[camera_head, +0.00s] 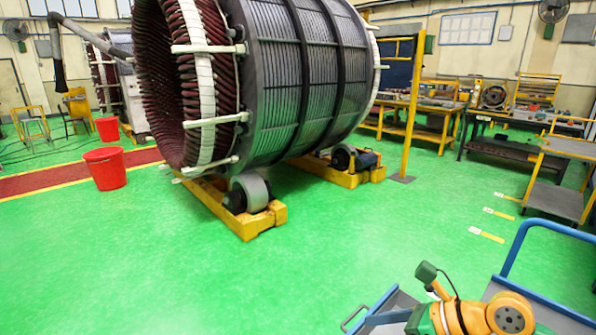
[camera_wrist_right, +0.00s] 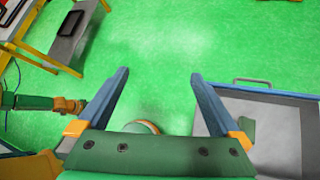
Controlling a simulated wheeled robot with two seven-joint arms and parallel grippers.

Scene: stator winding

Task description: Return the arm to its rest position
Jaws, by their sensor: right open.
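My right gripper (camera_wrist_right: 160,74) shows in the right wrist view with its two blue-grey fingers spread wide. Nothing is between them, only green floor beyond. In the head view an orange and green part of my arm (camera_head: 485,315) shows at the bottom right, over a blue-railed cart (camera_head: 522,240). The fingers cannot be made out there. In the right wrist view a grey tray (camera_wrist_right: 275,125) with a handle lies right of the right finger. My left gripper is not in view.
A large stator (camera_head: 305,80) rests on yellow roller supports (camera_head: 255,222). A red bucket (camera_head: 105,170) stands at the left. A yellow post (camera_head: 412,110), workbenches (camera_head: 520,118) and a grey trolley (camera_head: 553,198) stand at the right. Green floor in front is clear.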

